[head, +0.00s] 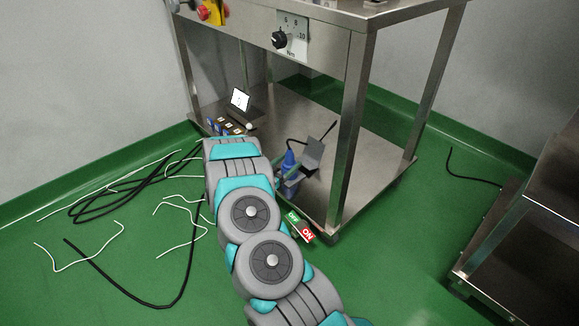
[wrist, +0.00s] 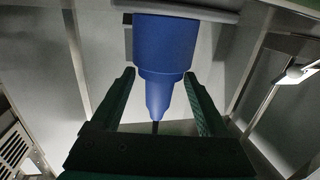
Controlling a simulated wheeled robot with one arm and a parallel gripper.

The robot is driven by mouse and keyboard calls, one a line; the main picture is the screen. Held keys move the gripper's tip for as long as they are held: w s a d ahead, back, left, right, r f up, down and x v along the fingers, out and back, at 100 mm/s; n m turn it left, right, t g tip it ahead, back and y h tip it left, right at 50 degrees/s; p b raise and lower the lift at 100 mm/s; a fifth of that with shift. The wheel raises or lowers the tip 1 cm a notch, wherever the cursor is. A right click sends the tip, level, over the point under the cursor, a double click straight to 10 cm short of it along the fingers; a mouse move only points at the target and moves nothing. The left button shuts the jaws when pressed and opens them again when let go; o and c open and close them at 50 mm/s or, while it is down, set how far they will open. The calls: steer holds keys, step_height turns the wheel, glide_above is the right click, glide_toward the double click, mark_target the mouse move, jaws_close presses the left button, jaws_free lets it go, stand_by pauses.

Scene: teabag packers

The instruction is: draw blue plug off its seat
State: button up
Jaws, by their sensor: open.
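The blue plug (wrist: 164,48) fills the upper middle of the wrist view. Its wide body meets a grey plate-like edge (wrist: 185,10) at the top, and its narrow neck points down to a dark cable. My gripper (wrist: 160,73) is open, with one dark green finger on each side of the plug's tapered part and a visible gap on both sides. In the head view the blue plug (head: 289,161) shows beside a grey bracket (head: 313,152), low at the metal stand. My gripper is mostly hidden behind my arm there.
The metal stand's legs (head: 349,130) and lower shelf (head: 375,157) are close to my arm. A red and green ON switch (head: 300,227) lies near the shelf's front corner. Loose black and white cables (head: 150,185) lie on the green floor at left. A metal unit (head: 505,240) stands at right.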

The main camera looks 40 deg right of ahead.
steer(key=shift+w+d, duration=0.15)
steer(key=shift+d, duration=0.35)
jaws_close()
stand_by(0.3)
